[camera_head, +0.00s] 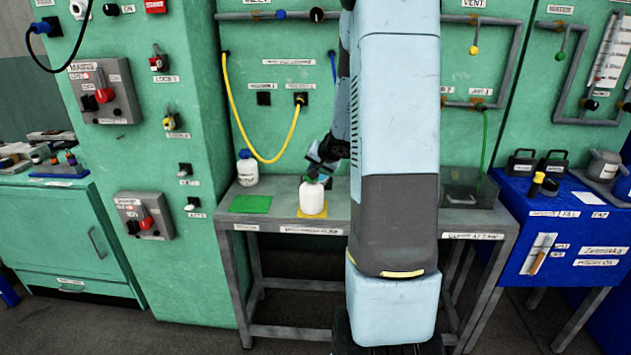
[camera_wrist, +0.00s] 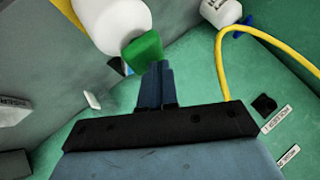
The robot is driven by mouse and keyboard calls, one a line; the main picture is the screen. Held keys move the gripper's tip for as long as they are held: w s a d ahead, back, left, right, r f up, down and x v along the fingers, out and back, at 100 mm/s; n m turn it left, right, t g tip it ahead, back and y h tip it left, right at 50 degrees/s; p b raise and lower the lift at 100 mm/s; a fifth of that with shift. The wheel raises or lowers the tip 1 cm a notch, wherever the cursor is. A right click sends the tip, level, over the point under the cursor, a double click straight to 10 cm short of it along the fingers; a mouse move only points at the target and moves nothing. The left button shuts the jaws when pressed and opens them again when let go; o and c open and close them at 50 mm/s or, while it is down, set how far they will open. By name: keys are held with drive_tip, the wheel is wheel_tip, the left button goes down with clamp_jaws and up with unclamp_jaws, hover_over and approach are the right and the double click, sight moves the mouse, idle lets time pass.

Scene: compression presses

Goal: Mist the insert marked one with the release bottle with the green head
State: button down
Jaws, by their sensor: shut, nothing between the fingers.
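A white bottle with a green head (camera_head: 312,196) stands upright on a yellow mat (camera_head: 318,216) on the grey bench. It also shows in the wrist view, its green head (camera_wrist: 143,52) at the tips of my fingers. My gripper (camera_head: 314,173) is at the bottle's head with its fingers together and nothing between them. The shut fingertips (camera_wrist: 158,68) overlap the edge of the green head in the wrist view; I cannot tell whether they touch it. I cannot make out an insert marked one; my arm covers the middle of the bench.
A white bottle with a blue head (camera_head: 247,170) stands at the bench's back left, behind a green mat (camera_head: 251,204). A yellow hose (camera_head: 237,118) hangs behind the bottles. A dark transparent box (camera_head: 468,190) sits at the bench's right. A blue table (camera_head: 530,240) stands further right.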

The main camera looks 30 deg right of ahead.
drive_tip(key=shift+r, duration=3)
drive_tip(key=shift+a+r, duration=0.15)
drive_tip(key=s+a+r+n+g+y, duration=0.1)
drive_tip(key=s+a+r+n+y, duration=0.15)
drive_tip(key=s+a+r, duration=0.5)
drive_tip(key=s+a+r+n+g+y, duration=0.1)
drive_tip(key=s+a+r+n, duration=0.3)
drive_tip(key=a, duration=0.7)
drive_tip(key=s+a+n+g+h, duration=0.1)
drive_tip(key=s+h, duration=0.3)
drive_tip(key=s, duration=1.7)
drive_tip(key=shift+s+a+r+n+g, duration=0.35)
drive_tip(key=shift+a+n, duration=0.2)
drive_tip(key=shift+a, duration=0.1)
